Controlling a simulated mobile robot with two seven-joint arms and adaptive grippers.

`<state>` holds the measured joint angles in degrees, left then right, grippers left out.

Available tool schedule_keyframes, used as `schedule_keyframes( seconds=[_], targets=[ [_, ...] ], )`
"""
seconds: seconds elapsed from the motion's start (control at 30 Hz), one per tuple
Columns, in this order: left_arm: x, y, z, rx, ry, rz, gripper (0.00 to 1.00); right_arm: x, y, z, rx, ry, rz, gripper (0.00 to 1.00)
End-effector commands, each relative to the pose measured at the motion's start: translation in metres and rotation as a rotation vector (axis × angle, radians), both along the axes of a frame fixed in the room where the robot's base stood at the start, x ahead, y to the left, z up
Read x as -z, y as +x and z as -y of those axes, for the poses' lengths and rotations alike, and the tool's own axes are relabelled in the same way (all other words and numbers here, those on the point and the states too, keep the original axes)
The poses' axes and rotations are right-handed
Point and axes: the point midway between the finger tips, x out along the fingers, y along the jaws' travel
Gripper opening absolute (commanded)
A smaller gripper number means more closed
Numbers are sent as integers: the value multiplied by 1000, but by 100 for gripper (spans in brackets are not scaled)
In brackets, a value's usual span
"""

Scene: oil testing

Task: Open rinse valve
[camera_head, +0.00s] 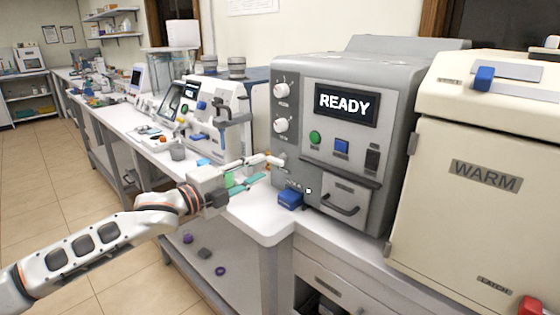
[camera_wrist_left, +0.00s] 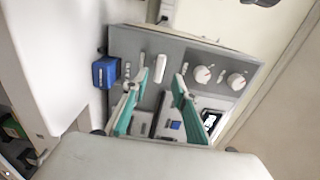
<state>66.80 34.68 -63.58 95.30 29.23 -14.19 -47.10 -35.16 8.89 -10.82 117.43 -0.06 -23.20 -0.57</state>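A grey machine (camera_head: 398,120) with a lit READY display stands on the white bench. A short white lever (camera_head: 266,160) sticks out low on its left side and may be the rinse valve; its label is too small to read. The lever also shows in the left wrist view (camera_wrist_left: 160,69), lying beyond and between the fingertips. My left gripper (camera_head: 247,184) comes in from the left with its teal-lined fingers apart and nothing between them. It faces the machine (camera_wrist_left: 205,57), and in the left wrist view the fingers (camera_wrist_left: 155,86) spread on either side of the lever's line. My right gripper is not in view.
A blue block-like part (camera_head: 290,199) is low at the machine's front left corner, beside the lever. Two white knobs (camera_head: 281,107) sit above. A cream WARM cabinet (camera_head: 485,176) stands to the right. Other instruments (camera_head: 215,105) crowd the bench behind my arm.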

Motion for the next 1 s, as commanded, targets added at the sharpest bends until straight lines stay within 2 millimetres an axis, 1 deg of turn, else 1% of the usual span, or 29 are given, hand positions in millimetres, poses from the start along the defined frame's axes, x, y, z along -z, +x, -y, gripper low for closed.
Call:
schedule_keyframes(
  seconds=[0.2,0.43,0.6,0.87,0.97,1.0],
  targets=[
    [3,21,23,2,-4,-4,28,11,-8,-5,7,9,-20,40],
    [4,43,45,2,-1,-4,28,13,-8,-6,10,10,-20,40],
    [2,51,52,1,-3,-4,28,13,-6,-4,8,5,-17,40],
    [1,51,53,2,-3,-3,28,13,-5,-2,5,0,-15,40],
    [1,51,53,1,-3,-3,4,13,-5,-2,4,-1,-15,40],
    [1,51,53,1,-3,-3,0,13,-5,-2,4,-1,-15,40]
  ],
)
